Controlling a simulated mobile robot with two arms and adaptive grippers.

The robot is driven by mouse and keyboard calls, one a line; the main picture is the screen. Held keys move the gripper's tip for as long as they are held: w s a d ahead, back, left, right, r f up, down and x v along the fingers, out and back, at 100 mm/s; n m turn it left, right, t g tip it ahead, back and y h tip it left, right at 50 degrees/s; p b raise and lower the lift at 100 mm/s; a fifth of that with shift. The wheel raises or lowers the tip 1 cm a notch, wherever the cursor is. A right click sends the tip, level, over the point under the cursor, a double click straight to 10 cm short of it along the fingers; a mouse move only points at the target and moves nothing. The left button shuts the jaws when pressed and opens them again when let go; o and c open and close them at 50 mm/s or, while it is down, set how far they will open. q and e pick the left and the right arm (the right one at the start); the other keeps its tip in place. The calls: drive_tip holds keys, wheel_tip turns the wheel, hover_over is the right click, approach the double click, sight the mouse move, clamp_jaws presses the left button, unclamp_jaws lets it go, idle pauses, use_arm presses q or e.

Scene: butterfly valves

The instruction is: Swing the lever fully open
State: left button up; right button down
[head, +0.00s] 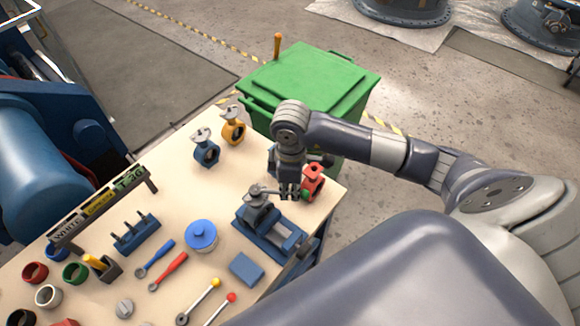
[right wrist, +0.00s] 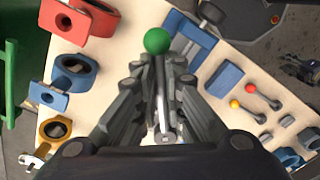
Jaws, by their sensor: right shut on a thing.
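The lever (right wrist: 160,85) is a thin grey bar with a green ball knob (right wrist: 157,40) at its end. In the head view it reaches right from a grey butterfly valve (head: 257,200), and the green knob (head: 306,195) shows beside the red valve. The grey valve sits in a blue vise (head: 282,238) near the table's right edge. My right gripper (head: 290,191) points down at the lever. In the right wrist view its fingers (right wrist: 156,75) are shut around the lever, with the knob beyond the fingertips. My left gripper is not in view.
A red valve (head: 313,182) stands close to my right gripper. Blue (head: 206,150) and yellow (head: 233,127) valves stand farther back. A green bin (head: 320,80) is behind the table. Wrenches, a blue-lidded jar (head: 201,236) and a blue block (head: 246,269) lie nearby.

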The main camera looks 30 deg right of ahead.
drive_tip(key=shift+s+r+m+p, duration=0.15)
drive_tip(key=shift+s+m+p, duration=0.25)
drive_tip(key=shift+p, duration=1.2)
drive_tip(key=shift+s+a+f+m+p, duration=0.15)
drive_tip(key=shift+s+a+m, duration=0.2)
drive_tip(key=shift+m, duration=0.35)
drive_tip(key=shift+s+a+m+p, duration=0.15)
drive_tip(key=shift+s+a+m, duration=0.15)
drive_tip(key=shift+a+m, duration=0.3)
drive_tip(key=shift+s+a+f+m+p, duration=0.15)
drive_tip(key=shift+s+a+m, duration=0.15)
drive_tip(key=shift+m, duration=0.5)
drive_tip(key=shift+r, duration=0.1)
drive_tip(key=c, duration=1.6)
unclamp_jaws()
drive_tip(key=shift+d, duration=0.15)
drive_tip(key=shift+w, duration=0.1)
